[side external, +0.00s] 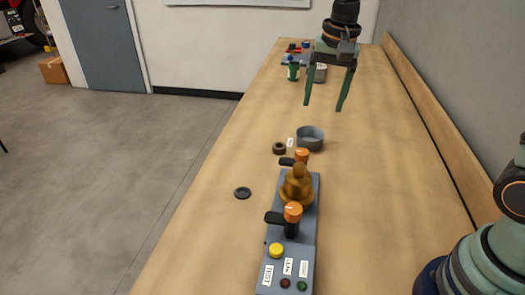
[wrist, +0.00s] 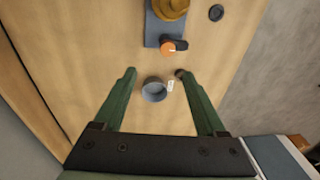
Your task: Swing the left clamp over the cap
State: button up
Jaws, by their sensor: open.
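A brass-coloured stepped dome, which looks like the cap (side external: 297,187), stands on a grey fixture (side external: 309,236). Two clamps with orange knobs flank it: a near clamp (side external: 292,213) and a far clamp (side external: 302,156). Both black arms point left in the side view, off the cap; I cannot tell which clamp is the left one. The wrist view shows one clamp (wrist: 169,47) and part of the cap (wrist: 170,8) at the top. My gripper (side external: 323,106) is open and empty, above the table beyond the fixture; its fingers also show in the wrist view (wrist: 156,71).
A grey round bowl (side external: 310,139) and a dark ring (side external: 279,148) sit behind the far clamp. A black disc (side external: 242,193) lies left of the fixture. A yellow button (side external: 276,250) is at its front. Several items, including a green cup (side external: 293,72), stand at the far end.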

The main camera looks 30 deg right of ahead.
aim_at(303, 151)
jog(key=w+f+m, duration=0.1)
jog(key=f, duration=0.4)
jog(key=w+f+m+g, duration=0.1)
jog(key=f, duration=0.4)
jog(key=w+a+f+m, duration=0.1)
jog(key=f, duration=0.5)
jog(key=shift+w, duration=0.4)
jog(key=shift+r, duration=0.1)
grip_shut()
